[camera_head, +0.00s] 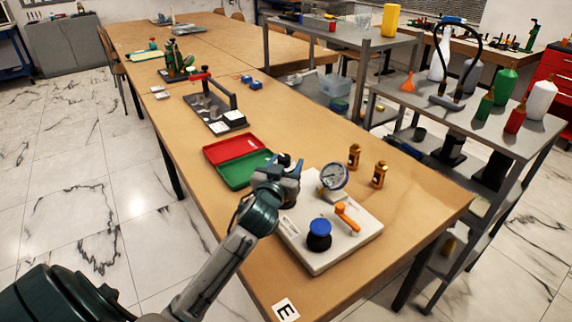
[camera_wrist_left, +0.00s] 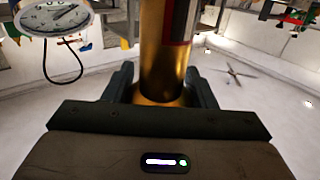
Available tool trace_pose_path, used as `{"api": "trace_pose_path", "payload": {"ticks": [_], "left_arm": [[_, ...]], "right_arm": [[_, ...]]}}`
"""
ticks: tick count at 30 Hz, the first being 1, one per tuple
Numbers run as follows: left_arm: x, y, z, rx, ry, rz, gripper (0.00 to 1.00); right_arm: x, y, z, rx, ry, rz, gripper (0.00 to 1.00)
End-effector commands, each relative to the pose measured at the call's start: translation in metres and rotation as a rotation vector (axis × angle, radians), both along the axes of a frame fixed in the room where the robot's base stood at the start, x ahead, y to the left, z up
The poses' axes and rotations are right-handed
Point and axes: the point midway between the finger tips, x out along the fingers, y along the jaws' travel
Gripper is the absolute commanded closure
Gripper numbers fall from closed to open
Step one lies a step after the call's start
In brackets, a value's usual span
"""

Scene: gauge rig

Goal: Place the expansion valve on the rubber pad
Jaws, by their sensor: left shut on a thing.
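My left gripper (camera_head: 292,168) is over the table at the left edge of the white gauge board. In the left wrist view it is shut on a brass cylinder (camera_wrist_left: 163,60) with a dark and red label, which I take to be the expansion valve. Its upper end is out of that view, and the arm mostly hides it in the head view. Two similar brass pieces stand upright on the table, one farther back (camera_head: 354,156) and one nearer (camera_head: 379,175). I cannot tell for certain which thing is the rubber pad. My right gripper is not in view.
The gauge board (camera_head: 345,246) carries a round gauge (camera_head: 334,177), an orange-handled valve (camera_head: 347,215) and a blue knob (camera_head: 319,234). A red tray (camera_head: 235,147) and a green tray (camera_head: 233,178) lie behind my gripper. Clear table (camera_head: 430,195) lies to the right.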

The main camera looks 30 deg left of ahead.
Motion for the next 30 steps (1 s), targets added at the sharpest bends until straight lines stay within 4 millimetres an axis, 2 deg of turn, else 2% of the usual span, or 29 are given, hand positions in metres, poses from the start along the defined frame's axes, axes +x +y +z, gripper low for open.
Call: {"api": "trace_pose_path", "payload": {"ticks": [1, 2, 5, 17, 22, 30], "left_arm": [[0.0, 0.0, -0.001, 0.0, -0.001, 0.0, 0.79], [0.0, 0.0, -0.002, 0.0, 0.0, 0.0, 0.47], [0.0, 0.0, -0.001, 0.0, 0.0, 0.0, 0.27], [-0.002, -0.001, 0.001, 0.0, 0.001, 0.0, 0.27], [-0.032, -0.009, 0.0, 0.0, 0.001, -0.002, 0.27], [-0.088, -0.025, -0.001, 0.0, 0.002, -0.001, 0.27]], "right_arm": [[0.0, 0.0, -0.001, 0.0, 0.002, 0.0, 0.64], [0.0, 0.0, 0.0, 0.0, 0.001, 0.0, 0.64], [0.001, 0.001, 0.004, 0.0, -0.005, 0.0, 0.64], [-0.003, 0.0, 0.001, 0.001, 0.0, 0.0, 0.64], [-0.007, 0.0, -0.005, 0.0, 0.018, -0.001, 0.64], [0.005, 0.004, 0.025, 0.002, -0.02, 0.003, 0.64]]}}
